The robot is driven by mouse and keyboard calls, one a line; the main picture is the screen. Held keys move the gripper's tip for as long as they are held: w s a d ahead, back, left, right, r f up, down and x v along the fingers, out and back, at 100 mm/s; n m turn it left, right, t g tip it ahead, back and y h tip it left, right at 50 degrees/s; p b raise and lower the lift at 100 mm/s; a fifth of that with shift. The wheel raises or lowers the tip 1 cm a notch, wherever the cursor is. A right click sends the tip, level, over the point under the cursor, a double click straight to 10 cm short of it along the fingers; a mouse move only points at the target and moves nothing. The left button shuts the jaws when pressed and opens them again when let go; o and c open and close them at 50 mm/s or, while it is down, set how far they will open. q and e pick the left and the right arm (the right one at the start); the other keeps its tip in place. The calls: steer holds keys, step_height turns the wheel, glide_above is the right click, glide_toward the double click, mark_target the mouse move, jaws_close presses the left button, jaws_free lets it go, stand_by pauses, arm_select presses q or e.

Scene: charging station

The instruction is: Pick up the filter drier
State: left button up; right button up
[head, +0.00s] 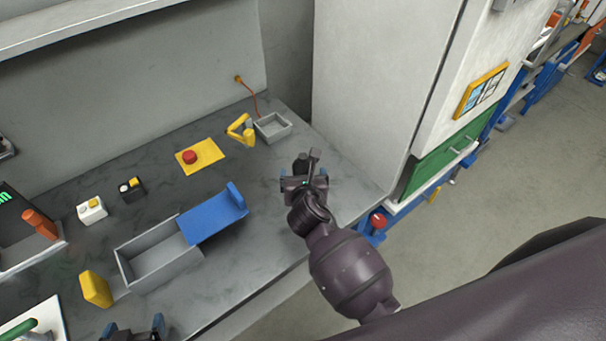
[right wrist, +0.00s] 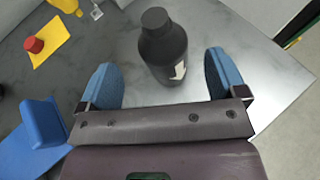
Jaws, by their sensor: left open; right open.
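The filter drier appears to be the black bottle-shaped cylinder (right wrist: 164,48) with a narrower cap and a white arrow label, standing upright on the grey worktop. In the head view a dark part of it (head: 300,164) shows just beyond my right gripper (head: 303,182), which hides the rest. In the right wrist view my right gripper (right wrist: 160,75) is open, its blue fingers to either side of the cylinder's lower part; whether they touch it I cannot tell. My left gripper (head: 134,328) is open at the bottom edge of the head view, partly cut off.
The worktop (head: 345,188) holds a grey bin (head: 155,258) with a blue lid-like part (head: 214,218), a red button on a yellow plate (head: 205,154), a yellow clamp-like object (head: 241,130) and a small grey tray (head: 272,127). A tall white cabinet (head: 375,75) stands behind right.

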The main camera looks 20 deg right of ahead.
mark_target(304, 171)
steer(key=x, duration=0.5)
steer(key=shift+d, duration=0.15)
steer(key=shift+r, duration=0.1)
steer(key=c, duration=1.1)
